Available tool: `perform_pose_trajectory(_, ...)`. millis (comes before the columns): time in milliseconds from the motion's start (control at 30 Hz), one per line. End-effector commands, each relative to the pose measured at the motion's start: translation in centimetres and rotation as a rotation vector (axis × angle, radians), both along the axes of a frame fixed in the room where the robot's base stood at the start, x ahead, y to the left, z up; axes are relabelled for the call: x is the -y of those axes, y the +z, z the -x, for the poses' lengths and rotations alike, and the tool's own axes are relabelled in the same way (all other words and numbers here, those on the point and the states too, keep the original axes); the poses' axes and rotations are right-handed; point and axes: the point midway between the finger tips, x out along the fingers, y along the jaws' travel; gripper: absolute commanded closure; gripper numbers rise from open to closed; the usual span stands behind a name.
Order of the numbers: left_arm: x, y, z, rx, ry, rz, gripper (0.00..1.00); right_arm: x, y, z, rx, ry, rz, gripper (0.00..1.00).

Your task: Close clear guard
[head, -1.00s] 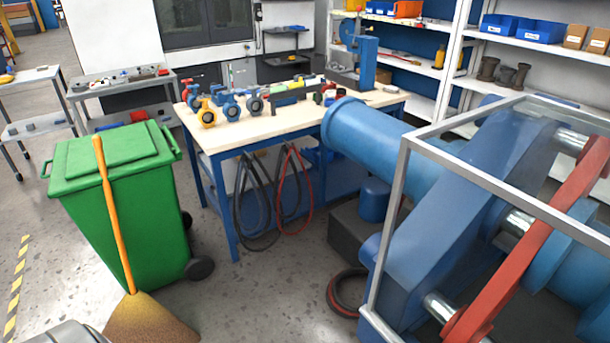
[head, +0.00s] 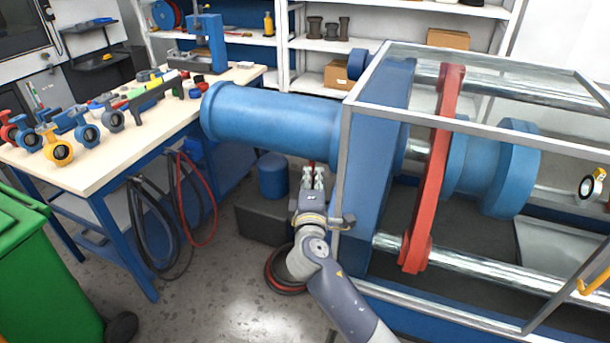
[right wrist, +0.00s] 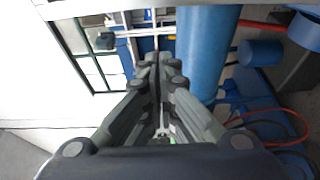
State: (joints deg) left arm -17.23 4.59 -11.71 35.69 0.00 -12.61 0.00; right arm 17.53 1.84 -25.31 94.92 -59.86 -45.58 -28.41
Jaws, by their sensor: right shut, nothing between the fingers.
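The clear guard (head: 344,150) is a box of see-through panels in a grey metal frame, around the right part of the blue machine in the head view. A yellow hooked handle (head: 594,283) shows near its lower right side. I cannot tell how far the guard is open. My right gripper (head: 312,178) is just left of the guard's front left post, fingers pointing away from me. It is shut and empty; its closed fingers also show in the right wrist view (right wrist: 158,70). Contact between wrist and post cannot be judged. My left gripper is out of view.
Inside the guard are a red crossbar (head: 436,170) and shiny rods. A blue cylinder (head: 270,120) extends left towards the workbench (head: 120,165) with several valves. A green bin (head: 40,270) stands at lower left. A hose coil (head: 285,270) lies on the floor.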

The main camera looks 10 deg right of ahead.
Motion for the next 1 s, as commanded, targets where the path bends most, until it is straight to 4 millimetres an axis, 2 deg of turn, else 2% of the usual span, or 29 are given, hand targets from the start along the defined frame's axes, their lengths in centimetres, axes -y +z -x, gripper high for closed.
perform_pose_trajectory(67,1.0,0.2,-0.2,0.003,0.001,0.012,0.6,0.3,0.2,-1.4,0.0,0.0,0.002,1.0)
perform_pose_trajectory(167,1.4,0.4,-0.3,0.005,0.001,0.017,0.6,0.8,0.2,-3.1,0.001,0.0,0.001,1.0)
perform_pose_trajectory(500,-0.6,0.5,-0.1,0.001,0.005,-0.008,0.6,2.1,0.1,-8.1,-0.001,0.0,-0.001,1.0)
perform_pose_trajectory(567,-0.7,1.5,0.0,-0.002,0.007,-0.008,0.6,3.2,0.2,-7.1,-0.003,0.0,0.0,1.0)
perform_pose_trajectory(700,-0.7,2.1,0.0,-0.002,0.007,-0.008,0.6,4.6,0.2,-6.1,-0.002,0.002,-0.001,1.0)
perform_pose_trajectory(1000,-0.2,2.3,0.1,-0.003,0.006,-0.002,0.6,5.3,-0.1,-5.5,-0.001,0.003,-0.003,1.0)
